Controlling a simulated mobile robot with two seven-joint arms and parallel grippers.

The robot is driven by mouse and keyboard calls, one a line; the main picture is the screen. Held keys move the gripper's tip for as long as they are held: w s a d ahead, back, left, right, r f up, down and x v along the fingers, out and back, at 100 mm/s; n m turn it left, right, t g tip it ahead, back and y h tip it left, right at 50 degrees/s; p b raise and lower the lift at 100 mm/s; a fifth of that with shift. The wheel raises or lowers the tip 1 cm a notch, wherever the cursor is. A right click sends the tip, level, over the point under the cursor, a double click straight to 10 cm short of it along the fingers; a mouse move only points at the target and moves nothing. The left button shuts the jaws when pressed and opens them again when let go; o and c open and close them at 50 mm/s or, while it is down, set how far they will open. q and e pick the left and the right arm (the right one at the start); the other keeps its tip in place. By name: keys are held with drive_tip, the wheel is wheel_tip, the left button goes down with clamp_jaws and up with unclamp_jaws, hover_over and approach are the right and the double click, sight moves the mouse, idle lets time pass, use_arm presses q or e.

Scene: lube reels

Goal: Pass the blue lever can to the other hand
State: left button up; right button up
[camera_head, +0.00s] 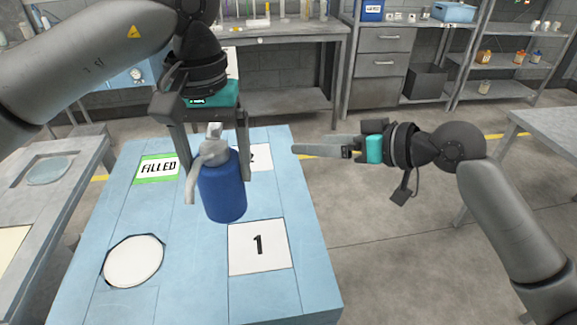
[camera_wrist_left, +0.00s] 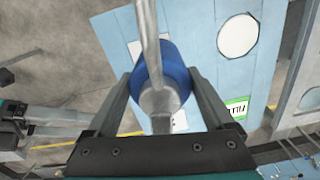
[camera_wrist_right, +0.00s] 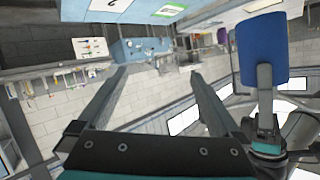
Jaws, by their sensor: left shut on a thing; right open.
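The blue lever can (camera_head: 222,188) has a grey top with a spout and lever. My left gripper (camera_head: 216,172) points down and is shut on the can, one finger on each side, and holds it upright over the blue table. The left wrist view shows the can (camera_wrist_left: 166,72) between the fingers, its lever crossing in front. My right gripper (camera_head: 318,148) is open and empty to the right of the can, pointing left towards it, with a gap between. In the right wrist view the can (camera_wrist_right: 262,48) shows at the upper right, outside the open fingers (camera_wrist_right: 158,85).
The blue table (camera_head: 190,285) carries a green-edged FILLED card (camera_head: 157,168), a card marked 1 (camera_head: 259,246), a partly hidden card marked 2 (camera_head: 258,158) and a white round plate (camera_head: 133,262). Grey benches stand at left and right. Open floor lies right of the table.

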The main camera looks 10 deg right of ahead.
sight(216, 180)
drive_tip(key=s+a+r+n+g+y, duration=0.3)
drive_tip(key=s+a+r+n+g, duration=0.15)
drive_tip(key=s+a+n, duration=0.55)
drive_tip(key=w+a+f, duration=0.1)
drive_tip(key=a, duration=0.1)
drive_tip(key=w+a+f+m, duration=0.1)
drive_tip(key=a+f, duration=0.1)
drive_tip(key=a, duration=0.1)
drive_tip(key=w+a+f+m, duration=0.1)
drive_tip(key=w+a, duration=0.1)
drive_tip(key=a, duration=0.1)
drive_tip(key=shift+w+a+f, duration=0.1)
drive_tip(key=shift+f, duration=0.15)
use_arm(q)
drive_tip(key=shift+w, duration=0.1)
use_arm(e)
drive_tip(key=shift+a, duration=0.1)
drive_tip(key=c, duration=1.6)
use_arm(q)
drive_tip(key=o, duration=1.4)
use_arm(e)
drive_tip(key=shift+r, duration=0.1)
use_arm(q)
drive_tip(key=shift+o, duration=0.8)
use_arm(e)
drive_tip(key=shift+t, duration=0.25)
use_arm(q)
drive_tip(key=shift+r, duration=0.1)
